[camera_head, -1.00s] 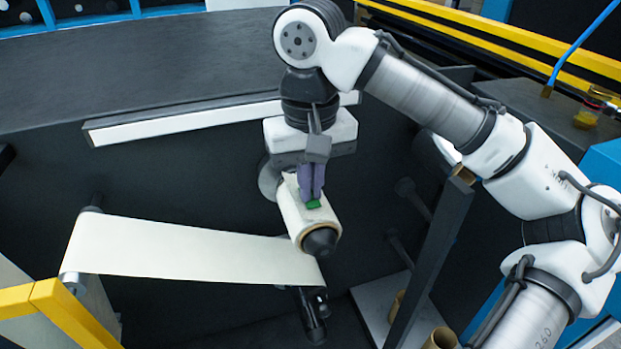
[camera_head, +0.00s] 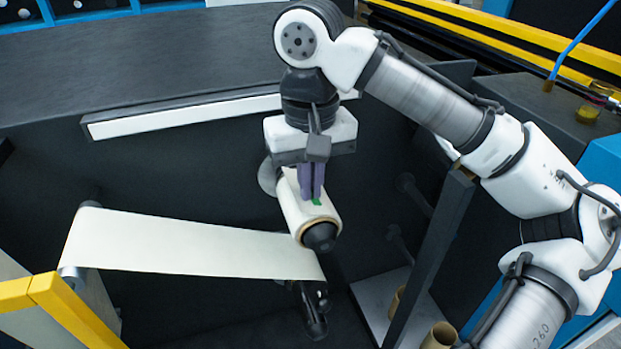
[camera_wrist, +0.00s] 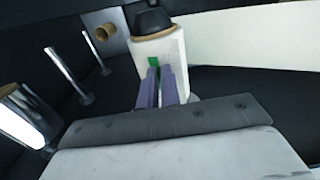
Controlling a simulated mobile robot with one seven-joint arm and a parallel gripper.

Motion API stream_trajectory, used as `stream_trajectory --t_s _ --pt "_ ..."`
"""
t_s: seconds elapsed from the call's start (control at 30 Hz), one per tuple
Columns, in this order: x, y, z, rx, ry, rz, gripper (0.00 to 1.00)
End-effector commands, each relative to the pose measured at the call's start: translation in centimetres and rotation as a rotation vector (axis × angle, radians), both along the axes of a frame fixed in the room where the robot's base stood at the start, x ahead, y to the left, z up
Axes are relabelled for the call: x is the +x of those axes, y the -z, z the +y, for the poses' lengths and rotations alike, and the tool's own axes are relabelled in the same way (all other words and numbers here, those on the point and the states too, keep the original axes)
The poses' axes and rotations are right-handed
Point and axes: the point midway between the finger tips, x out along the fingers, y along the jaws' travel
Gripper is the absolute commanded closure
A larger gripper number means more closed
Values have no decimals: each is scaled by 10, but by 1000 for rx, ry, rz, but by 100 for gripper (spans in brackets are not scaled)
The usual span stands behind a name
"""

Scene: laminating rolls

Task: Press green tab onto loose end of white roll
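The white roll (camera_head: 299,209) sits on a dark-capped spindle below my gripper, and it also shows in the wrist view (camera_wrist: 172,52). The green tab (camera_head: 317,202) lies at the roll's upper surface, right at my fingertips; in the wrist view it is a small green patch (camera_wrist: 154,62) just beyond the finger ends. My gripper (camera_head: 311,196) points down with its purple fingers close together, the tips at the roll. The fingers hide part of the tab. I cannot tell whether the tab is between the fingers or pressed under them. The roll's loose end is not clearly distinguishable.
A white web (camera_head: 190,247) stretches from a roller at the left to below the roll. A dark upright plate (camera_head: 432,262) stands to the right, with cardboard cores (camera_head: 440,337) near its foot. Bare metal spindles (camera_wrist: 68,76) show in the wrist view. A yellow frame (camera_head: 62,305) is at lower left.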

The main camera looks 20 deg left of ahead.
Motion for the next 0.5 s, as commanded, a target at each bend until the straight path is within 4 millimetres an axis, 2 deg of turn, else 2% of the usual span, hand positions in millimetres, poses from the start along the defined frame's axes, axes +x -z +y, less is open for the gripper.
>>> stream_trajectory --t_s 0.43,0.5 --pt "0 1 0 -1 0 1 100" --pt "0 1 0 -1 0 1 87"
